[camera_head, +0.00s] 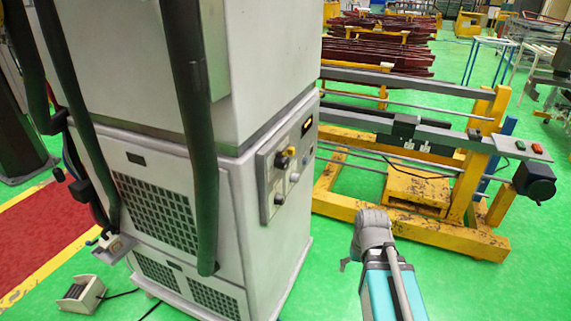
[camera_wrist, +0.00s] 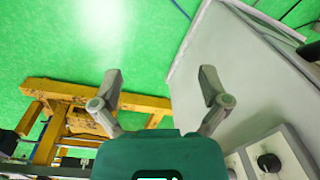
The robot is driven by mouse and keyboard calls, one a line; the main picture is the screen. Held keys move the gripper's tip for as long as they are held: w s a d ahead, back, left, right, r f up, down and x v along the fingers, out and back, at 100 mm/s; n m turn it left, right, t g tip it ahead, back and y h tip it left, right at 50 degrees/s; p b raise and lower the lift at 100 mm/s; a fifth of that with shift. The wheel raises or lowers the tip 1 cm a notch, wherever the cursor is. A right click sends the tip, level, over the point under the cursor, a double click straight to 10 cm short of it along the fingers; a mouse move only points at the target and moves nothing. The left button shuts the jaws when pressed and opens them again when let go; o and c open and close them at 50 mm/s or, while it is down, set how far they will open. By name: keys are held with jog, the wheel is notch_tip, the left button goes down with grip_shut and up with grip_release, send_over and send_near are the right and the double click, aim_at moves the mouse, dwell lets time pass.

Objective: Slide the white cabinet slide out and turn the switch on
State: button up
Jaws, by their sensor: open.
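The white cabinet (camera_head: 180,155) stands at left centre in the head view, and its side fills the right of the wrist view (camera_wrist: 250,85). A light control panel (camera_head: 268,195) on its right side carries knobs, including a black-and-yellow switch (camera_head: 282,160), and a small lit display. In the wrist view a black knob (camera_wrist: 269,162) shows on the panel at lower right. My gripper (camera_wrist: 160,85) is open and empty, apart from the panel. In the head view it shows right of the cabinet (camera_head: 346,264). I cannot tell which part is the slide.
A yellow frame with grey rails (camera_head: 470,190) stands right of my gripper, bearing a box with red and green buttons (camera_head: 528,147). Dark hoses (camera_head: 195,130) hang before the cabinet. A small pedal-like box (camera_head: 80,294) lies on the floor at lower left. Green floor is clear between cabinet and frame.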

jog(key=w+a+r+n+t+y, duration=0.1)
jog(key=w+a+r+n+y, duration=0.1)
jog(key=w+a+y, duration=0.35)
jog(key=n+t+y, duration=0.4)
jog(key=t+y, duration=0.1)
jog(key=y, duration=0.6)
send_near(287, 164)
jog(key=v, duration=0.3)
jog(key=shift+a+r, duration=0.1)
jog(key=shift+a, duration=0.05)
jog(key=shift+a, duration=0.15)
jog(key=x, duration=1.3)
jog(key=shift+w+a, duration=0.1)
jog(key=shift+a, duration=0.1)
jog(key=shift+c, duration=0.3)
jog(key=c, duration=1.1)
